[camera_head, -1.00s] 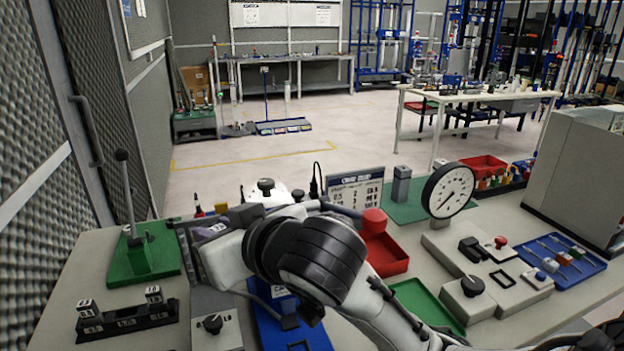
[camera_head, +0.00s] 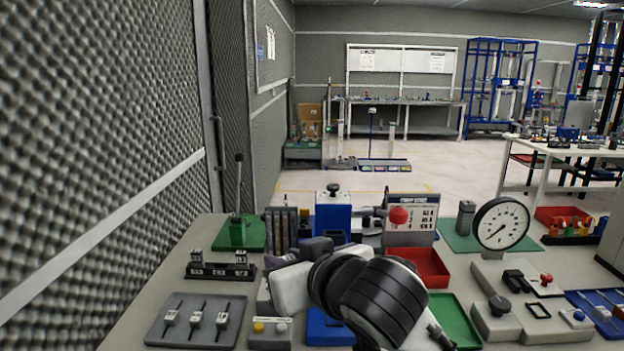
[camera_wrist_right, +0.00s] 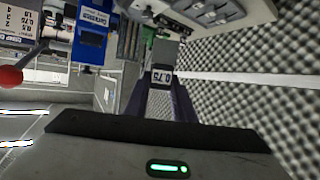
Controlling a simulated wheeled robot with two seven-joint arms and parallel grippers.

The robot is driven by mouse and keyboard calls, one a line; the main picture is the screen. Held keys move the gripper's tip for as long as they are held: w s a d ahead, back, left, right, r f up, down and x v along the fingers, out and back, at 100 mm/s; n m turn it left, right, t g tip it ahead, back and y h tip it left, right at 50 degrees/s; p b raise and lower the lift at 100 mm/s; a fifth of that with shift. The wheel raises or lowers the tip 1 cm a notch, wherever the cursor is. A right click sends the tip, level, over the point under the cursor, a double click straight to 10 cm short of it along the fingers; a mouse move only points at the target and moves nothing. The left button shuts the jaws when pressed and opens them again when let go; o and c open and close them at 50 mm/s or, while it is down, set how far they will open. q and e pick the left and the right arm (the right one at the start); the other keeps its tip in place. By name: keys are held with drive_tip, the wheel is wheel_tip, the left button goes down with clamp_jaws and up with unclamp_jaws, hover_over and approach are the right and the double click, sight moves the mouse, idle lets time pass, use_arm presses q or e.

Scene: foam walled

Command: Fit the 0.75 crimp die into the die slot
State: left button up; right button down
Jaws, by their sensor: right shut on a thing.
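The 0.75 crimp die (camera_wrist_right: 162,77) is a small pale block labelled 0.75. My right gripper (camera_wrist_right: 161,96) is shut on it in the wrist view, with a dark finger on each side. In the head view my right gripper (camera_head: 280,260) is left of the blue crimp press (camera_head: 333,215), over the bench; the die is hard to make out there. The press shows in the wrist view at the upper left (camera_wrist_right: 91,36). My left gripper is not in view.
A black die rack (camera_head: 220,271) with dies stands to the left, behind a grey tool tray (camera_head: 170,338). A green-based lever (camera_head: 238,233) is behind the rack. A red bin (camera_head: 430,268), green tray (camera_head: 462,322) and dial gauge (camera_head: 501,224) lie right.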

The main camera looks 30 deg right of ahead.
drive_tip(key=w+d+r+m+g+h, duration=0.1)
drive_tip(key=w+d+r+m+h, duration=0.2)
drive_tip(key=w+d, duration=0.4)
drive_tip(key=w+d+r+m+h, duration=0.3)
drive_tip(key=w+d, duration=0.4)
drive_tip(key=d, duration=0.5)
drive_tip(key=shift+w+g+p, duration=0.15)
drive_tip(key=shift+g+p, duration=0.15)
drive_tip(key=shift+g, duration=0.1)
drive_tip(key=shift+a, duration=0.1)
wheel_tip(320, 180, down, 6)
drive_tip(key=b, duration=0.3)
drive_tip(key=shift+r, duration=0.15)
drive_tip(key=shift+p, duration=0.65)
idle(0.5)
drive_tip(key=shift+f+b, duration=0.95)
drive_tip(key=shift+f, duration=1.05)
